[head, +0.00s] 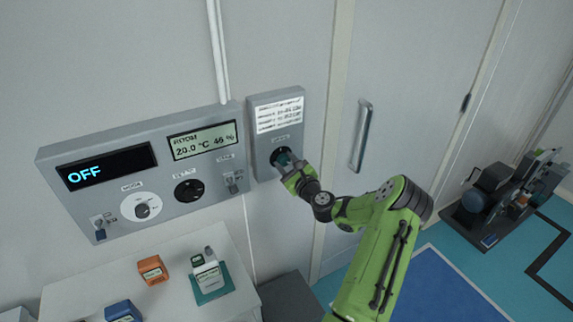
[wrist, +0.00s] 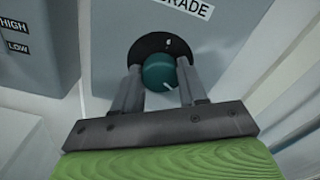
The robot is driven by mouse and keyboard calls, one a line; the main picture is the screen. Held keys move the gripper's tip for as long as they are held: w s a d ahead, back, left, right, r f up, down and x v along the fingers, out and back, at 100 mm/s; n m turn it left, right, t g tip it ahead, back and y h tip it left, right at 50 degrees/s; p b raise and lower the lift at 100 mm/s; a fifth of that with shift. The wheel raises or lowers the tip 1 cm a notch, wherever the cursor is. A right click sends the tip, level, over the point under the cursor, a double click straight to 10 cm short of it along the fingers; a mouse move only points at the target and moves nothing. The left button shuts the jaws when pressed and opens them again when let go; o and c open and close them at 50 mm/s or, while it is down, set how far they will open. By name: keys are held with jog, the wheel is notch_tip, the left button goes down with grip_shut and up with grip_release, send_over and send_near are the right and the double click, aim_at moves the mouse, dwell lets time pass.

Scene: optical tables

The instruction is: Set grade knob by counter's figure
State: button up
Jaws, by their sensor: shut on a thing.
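The grade knob is a dark teal knob (wrist: 159,72) on a black round plate, under the label "GRADE" in the wrist view.
The wall box at left also has a room display (head: 202,140) reading 20.0 °C 46 %, a white mode knob (head: 141,206), a black knob (head: 189,189) and toggle switches. Orange (head: 152,269) and blue (head: 122,311) items and a teal-based device (head: 210,279) sit below. A door handle (head: 361,136) is right of my gripper.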

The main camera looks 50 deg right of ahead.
jog(key=n+b, duration=0.3)
jog(key=n, duration=0.1)
jog(key=n+b, duration=0.2)
jog(key=shift+f+b, duration=0.25)
jog(key=shift+b, duration=0.05)
jog(key=n+b, duration=0.5)
jog(key=shift+r+n, duration=0.1)
jog(key=shift+n, duration=0.2)
jog(key=o, duration=1.1)
jog(key=shift+c, duration=0.2)
jog(key=shift+s, duration=0.1)
jog(key=b+v, duration=0.3)
jog(key=v, duration=1.2)
jog(key=shift+s, duration=0.25)
